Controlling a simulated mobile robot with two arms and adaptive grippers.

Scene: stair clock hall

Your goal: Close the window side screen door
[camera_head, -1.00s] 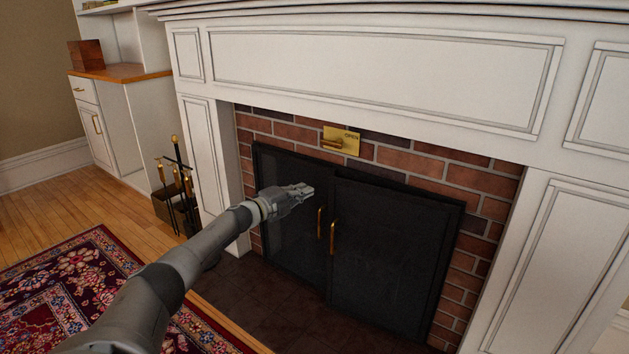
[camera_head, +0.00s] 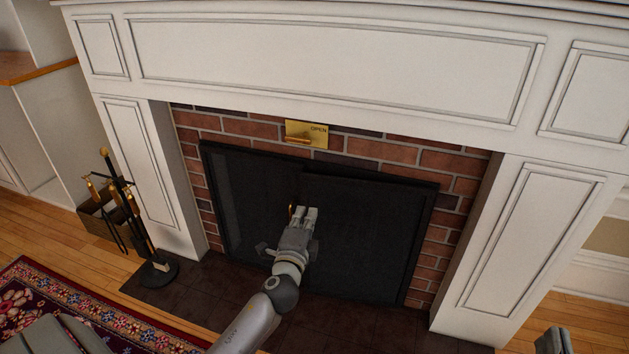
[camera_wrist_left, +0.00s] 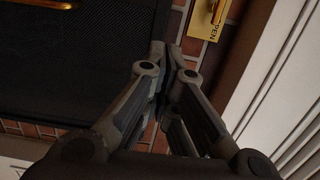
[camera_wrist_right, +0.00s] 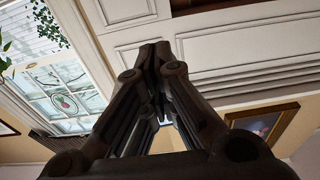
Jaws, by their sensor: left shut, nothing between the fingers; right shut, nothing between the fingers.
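Two dark mesh screen doors close off the brick fireplace opening: a left door (camera_head: 250,200) and a right door (camera_head: 370,235). The right door's inner edge stands slightly forward of the left door. I cannot tell which is the window side one. My left gripper (camera_head: 306,212) is shut and empty, in front of the inner edges; contact is unclear. A gold handle (camera_head: 291,211) shows just left of its fingers; the other handle is hidden behind it. In the left wrist view, a dark door (camera_wrist_left: 90,65) lies beside the shut fingers (camera_wrist_left: 172,50). My right gripper (camera_wrist_right: 155,50) is shut, away from the doors.
A brass plate marked OPEN (camera_head: 306,134) with a lever is on the bricks above the doors. The white mantel (camera_head: 330,65) surrounds the opening. Fireplace tools (camera_head: 130,220) stand at left. A patterned rug (camera_head: 60,300) lies front left.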

